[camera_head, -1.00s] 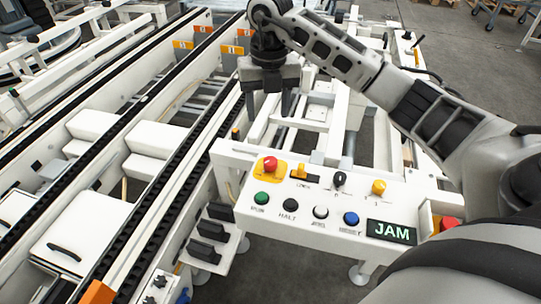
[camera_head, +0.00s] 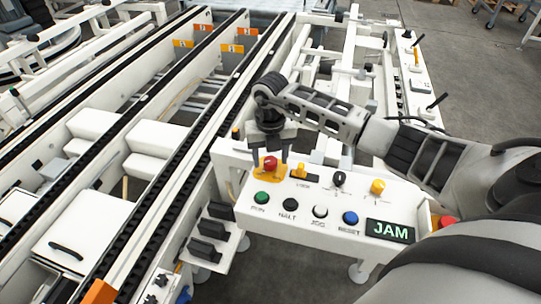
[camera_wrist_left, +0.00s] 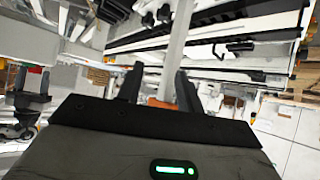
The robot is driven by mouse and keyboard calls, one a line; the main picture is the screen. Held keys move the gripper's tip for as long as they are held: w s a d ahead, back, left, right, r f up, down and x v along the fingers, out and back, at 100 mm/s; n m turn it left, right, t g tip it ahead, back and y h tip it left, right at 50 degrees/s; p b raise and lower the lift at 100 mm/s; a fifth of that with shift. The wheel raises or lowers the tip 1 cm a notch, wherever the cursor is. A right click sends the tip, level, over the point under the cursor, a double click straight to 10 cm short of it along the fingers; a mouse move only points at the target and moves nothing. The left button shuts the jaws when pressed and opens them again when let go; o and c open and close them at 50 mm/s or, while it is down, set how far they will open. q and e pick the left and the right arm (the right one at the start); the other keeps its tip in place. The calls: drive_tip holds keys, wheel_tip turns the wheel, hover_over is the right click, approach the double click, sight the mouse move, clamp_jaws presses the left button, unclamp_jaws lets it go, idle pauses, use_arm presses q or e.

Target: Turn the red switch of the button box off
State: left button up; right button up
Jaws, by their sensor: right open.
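The white button box (camera_head: 300,209) fills the lower middle of the head view. On its top are a red mushroom button (camera_head: 270,163) on a yellow plate, a small orange switch (camera_head: 299,172), a black selector (camera_head: 339,179) and a yellow knob (camera_head: 377,187). Another red part (camera_head: 447,222) shows at the box's right end, partly hidden by my arm. My right gripper (camera_head: 275,156) is open, pointing down at the red mushroom button; contact cannot be told. My left gripper (camera_wrist_left: 158,88) shows only in the left wrist view, with its fingers apart.
Green, black, white and blue buttons line the box front, beside a display (camera_head: 390,231) reading JAM. Conveyor rails (camera_head: 130,140) run along the left. White frame bars (camera_head: 345,60) stand behind the box.

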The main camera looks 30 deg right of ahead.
drive_tip(key=shift+f, duration=0.15)
drive_tip(key=c, duration=1)
